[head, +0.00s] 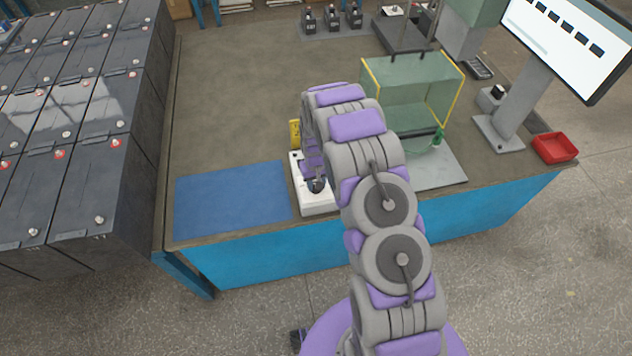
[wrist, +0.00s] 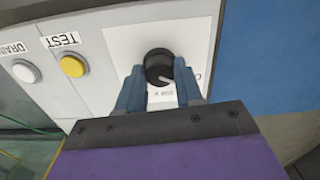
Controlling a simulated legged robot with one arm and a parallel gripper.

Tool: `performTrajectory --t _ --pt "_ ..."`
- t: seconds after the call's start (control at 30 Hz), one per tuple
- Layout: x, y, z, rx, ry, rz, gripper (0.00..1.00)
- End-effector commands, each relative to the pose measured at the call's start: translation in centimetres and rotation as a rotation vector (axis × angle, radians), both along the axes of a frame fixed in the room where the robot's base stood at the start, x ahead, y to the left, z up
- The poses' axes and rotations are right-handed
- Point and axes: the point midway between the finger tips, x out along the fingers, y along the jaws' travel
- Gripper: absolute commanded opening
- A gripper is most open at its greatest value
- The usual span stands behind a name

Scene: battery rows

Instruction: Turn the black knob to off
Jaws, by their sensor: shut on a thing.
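The black knob (wrist: 158,64) sits on a white plate (wrist: 118,40) on the face of a light control box. A pale pointer line shows on the knob. My gripper (wrist: 160,75) has its two blue fingers on either side of the knob, shut on it. The lettering around the knob is mostly hidden by the fingers and too small to read. In the head view, my gripper (head: 316,184) is over the white control box (head: 318,203) at the bench's front edge, and the knob is hard to make out there.
Beside the knob are a yellow button (wrist: 72,66) labelled TEST and a white button (wrist: 26,71) labelled DRAIN. A blue mat (head: 232,198) lies left of the box. A green clear-sided case (head: 405,85) stands to the right. Battery rows (head: 95,190) fill the left.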

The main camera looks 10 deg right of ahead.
Motion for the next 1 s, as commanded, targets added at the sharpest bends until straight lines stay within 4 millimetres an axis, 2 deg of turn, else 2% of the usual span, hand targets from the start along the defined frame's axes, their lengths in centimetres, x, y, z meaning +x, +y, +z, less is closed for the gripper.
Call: performTrajectory --t 0.23,0.27,0.5,0.83,1.0 --pt "0.2 0.0 0.1 0.0 -0.007 0.001 0.05" --pt "0.2 0.0 0.1 0.0 -0.007 0.001 0.37" --pt "0.1 0.0 0.1 0.0 -0.004 0.0 0.6" --pt "0.1 0.0 0.5 0.0 -0.002 -0.001 0.61" --pt "0.2 0.0 2.9 0.0 -0.007 -0.001 0.61"
